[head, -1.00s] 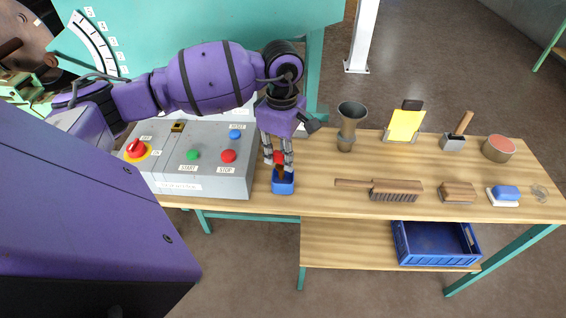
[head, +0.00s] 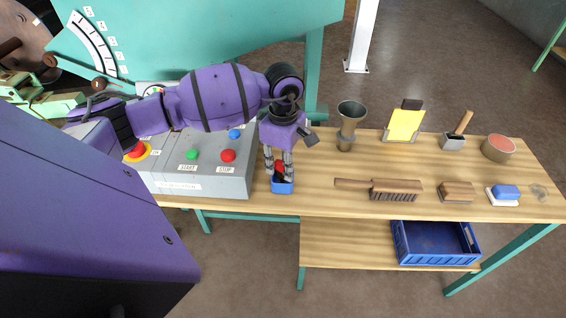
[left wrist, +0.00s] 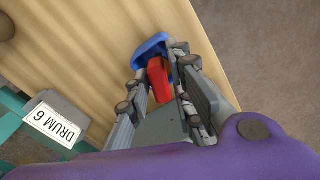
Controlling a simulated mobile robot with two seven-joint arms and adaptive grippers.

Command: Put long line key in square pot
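The square pot (head: 283,187) is a small blue open box near the front edge of the bench, just right of the grey control box. It also shows in the left wrist view (left wrist: 150,46). My left gripper (head: 279,174) points down over it, its fingertips at the pot's opening. Between the fingers is a red piece (left wrist: 158,82) with a dark brown part, which I take as the long line key (head: 280,167). Its lower end is at or inside the pot and partly hidden. The gripper looks shut on it. My right gripper is not in view.
The grey control box (head: 215,182) with coloured buttons stands close left of the pot. A funnel-shaped metal vessel (head: 350,120) and a brush (head: 395,188) are to the right. A blue crate (head: 435,258) sits below.

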